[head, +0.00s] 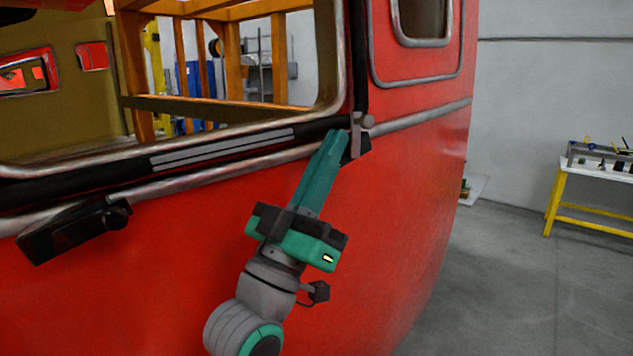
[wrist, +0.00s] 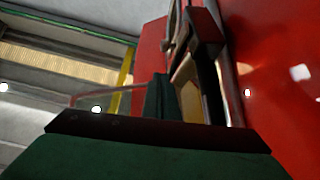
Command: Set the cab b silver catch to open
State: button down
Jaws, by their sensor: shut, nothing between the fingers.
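The silver catch (head: 357,130) is a small grey metal piece with a rounded knob at the lower right corner of the red cab's (head: 180,240) window frame. In the head view my gripper (head: 337,143) is shut, its teal fingers together and pointing up at the catch. The fingertips are right beside the catch or touching it; I cannot tell which. In the wrist view the closed fingers (wrist: 163,98) stand next to a dark block and grey metal parts along the red wall. The fingers partly cover the catch's surroundings, and its exact setting is unclear.
A black box-like fitting with a round knob (head: 75,228) is mounted on the cab's red side at the left. A silver rail (head: 415,118) runs along the body. A yellow-legged workbench (head: 598,183) stands at the far right, with open grey floor (head: 500,280) before it.

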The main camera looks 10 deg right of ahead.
aim_at(352, 140)
jog(key=shift+w+d+r, duration=0.25)
jog(key=shift+w+d, duration=0.45)
jog(key=shift+d, duration=0.25)
jog(key=shift+w+d+r, duration=0.2)
jog(key=shift+w+d, duration=0.45)
jog(key=shift+d, duration=0.25)
jog(key=shift+d, duration=0.1)
